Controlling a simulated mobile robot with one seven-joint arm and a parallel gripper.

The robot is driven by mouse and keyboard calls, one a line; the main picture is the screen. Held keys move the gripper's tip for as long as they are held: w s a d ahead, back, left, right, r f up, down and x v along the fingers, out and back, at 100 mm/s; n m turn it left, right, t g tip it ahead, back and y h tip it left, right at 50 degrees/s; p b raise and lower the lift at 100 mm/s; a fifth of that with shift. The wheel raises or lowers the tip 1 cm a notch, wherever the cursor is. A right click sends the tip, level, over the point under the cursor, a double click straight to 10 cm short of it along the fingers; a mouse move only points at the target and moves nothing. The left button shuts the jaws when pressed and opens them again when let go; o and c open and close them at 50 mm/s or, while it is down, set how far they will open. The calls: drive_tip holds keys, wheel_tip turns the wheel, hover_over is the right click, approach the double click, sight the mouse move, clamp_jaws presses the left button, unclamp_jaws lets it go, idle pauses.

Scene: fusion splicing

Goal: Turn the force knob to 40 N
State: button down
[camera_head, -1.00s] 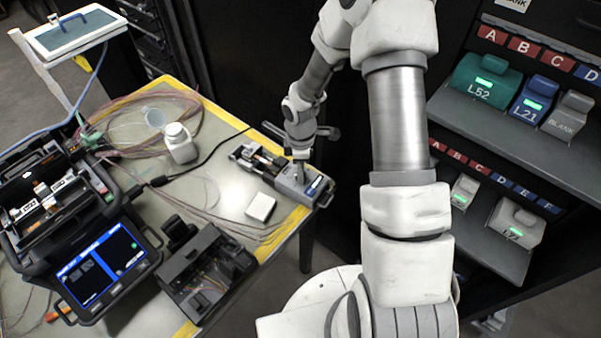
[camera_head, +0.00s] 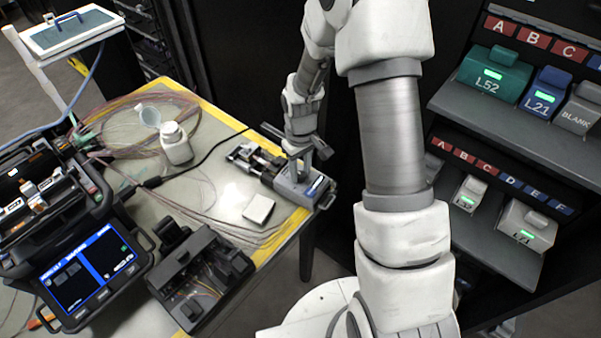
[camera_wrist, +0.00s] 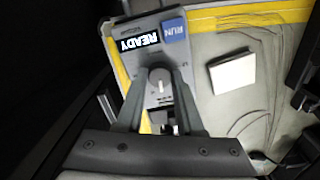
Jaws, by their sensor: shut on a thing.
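The grey tester (camera_head: 300,190) stands at the right corner of the table. In the wrist view its face (camera_wrist: 148,22) shows a black display reading "READY" (camera_wrist: 139,40) and a blue "RUN" button (camera_wrist: 173,29). The light, round force knob (camera_wrist: 160,79) lies below the display, with a pointer line on it. My gripper (camera_wrist: 159,82) points down at the tester, its two fingers on either side of the knob and shut on it. In the head view my gripper (camera_head: 300,160) hides the knob. I cannot read the scale around the knob.
A white square block (camera_head: 258,209) lies on the table (camera_head: 225,180) near the tester. A black fibre holder box (camera_head: 200,275), the splicer with a blue screen (camera_head: 95,275) and a white bottle (camera_head: 176,147) stand to the left. Shelves (camera_head: 500,160) are on the right.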

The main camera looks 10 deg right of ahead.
drive_tip(key=m+b, duration=0.1)
drive_tip(key=m, duration=0.3)
drive_tip(key=shift+m, duration=0.3)
drive_tip(key=m, duration=0.4)
drive_tip(key=shift+m+b, duration=0.3)
drive_tip(key=m, duration=0.4)
drive_tip(key=shift+m+p, duration=0.3)
drive_tip(key=shift+p, duration=0.05)
drive_tip(key=shift+m+p, duration=0.6)
drive_tip(key=shift+m, duration=1.4)
drive_tip(key=c, duration=0.5)
unclamp_jaws()
drive_tip(key=shift+c, duration=0.2)
drive_tip(key=shift+r, duration=0.1)
